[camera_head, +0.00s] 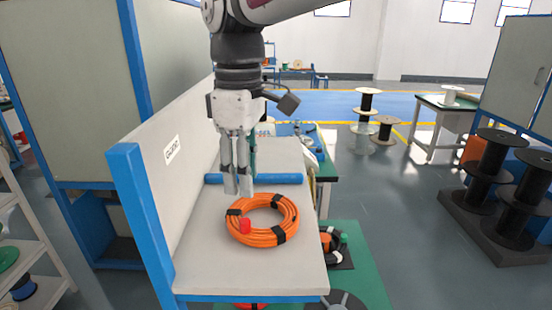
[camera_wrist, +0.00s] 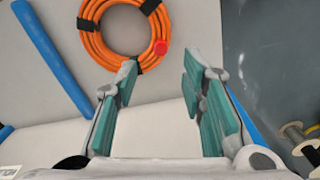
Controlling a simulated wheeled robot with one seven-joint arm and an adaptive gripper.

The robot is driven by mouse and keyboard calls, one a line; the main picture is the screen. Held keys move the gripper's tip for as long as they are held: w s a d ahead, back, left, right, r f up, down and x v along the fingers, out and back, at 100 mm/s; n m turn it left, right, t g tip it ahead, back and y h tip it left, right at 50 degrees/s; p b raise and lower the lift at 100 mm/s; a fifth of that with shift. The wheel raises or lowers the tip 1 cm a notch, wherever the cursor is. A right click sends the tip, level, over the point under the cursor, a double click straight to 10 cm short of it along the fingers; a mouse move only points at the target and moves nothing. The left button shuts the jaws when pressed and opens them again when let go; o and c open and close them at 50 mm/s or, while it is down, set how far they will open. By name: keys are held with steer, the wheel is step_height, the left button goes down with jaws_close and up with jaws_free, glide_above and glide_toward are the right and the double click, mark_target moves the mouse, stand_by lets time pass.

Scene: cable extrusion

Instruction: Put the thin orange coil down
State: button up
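The orange coil (camera_head: 290,212) lies flat on the light grey top of the workbench (camera_head: 200,268). It has black bands around it and a red cap (camera_head: 245,226) at its left front side. My gripper (camera_head: 238,188) is above the bench, just behind and left of the coil in the head view, apart from it. In the wrist view the coil (camera_wrist: 92,42) is at the top, beyond the fingertips. The gripper's teal-padded fingers (camera_wrist: 166,75) are spread apart with nothing between them.
A blue bar (camera_head: 280,178) lies across the bench behind the coil. A tall panel (camera_head: 185,165) with a blue edge bounds the bench on the left. Another coil (camera_head: 328,240) sits lower, to the right of the bench. Black spools (camera_head: 487,170) stand at the right.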

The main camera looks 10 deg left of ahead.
steer(key=s+d+r+m+t, duration=0.2)
steer(key=d+m, duration=0.3)
steer(key=d, duration=0.6)
steer(key=s+d+r+m+t, duration=0.15)
steer(key=d+m, duration=0.25)
steer(key=d, duration=0.7)
steer(key=s+d+f+m+t, duration=0.2)
steer(key=s+d+f+m, duration=0.5)
steer(key=d, duration=0.5)
steer(key=shift+s+m, duration=0.9)
steer(key=shift+s, duration=0.2)
